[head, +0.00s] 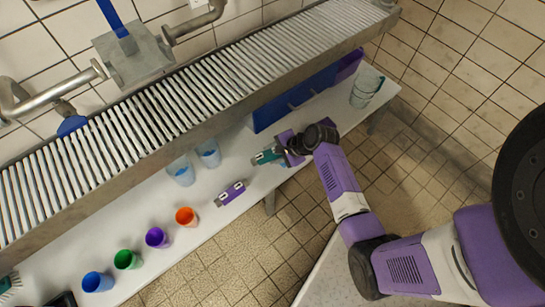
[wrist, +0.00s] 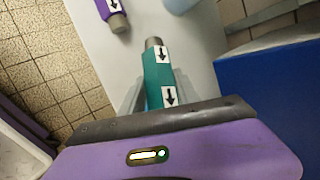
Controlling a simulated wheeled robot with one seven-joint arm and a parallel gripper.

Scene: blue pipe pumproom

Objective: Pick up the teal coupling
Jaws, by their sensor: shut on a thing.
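The teal coupling (head: 266,157) is at my gripper, over the white bench (head: 110,222) under the slatted rack. It is a teal block with a grey metal end and white arrow labels, and it also shows in the wrist view (wrist: 158,75), pointing away from my palm. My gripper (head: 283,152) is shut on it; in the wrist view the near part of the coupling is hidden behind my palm. I cannot tell whether the coupling touches the bench. A similar purple coupling (head: 231,193) lies on the bench to the left, and also shows in the wrist view (wrist: 112,14).
Two clear glasses (head: 181,171) stand left of my gripper. Blue (head: 98,282), green, purple and orange (head: 187,217) cups line the bench's front. A blue bin (head: 295,98) stands behind my gripper, close under the metal rack (head: 200,95). A glass jar (head: 366,90) is at the right end.

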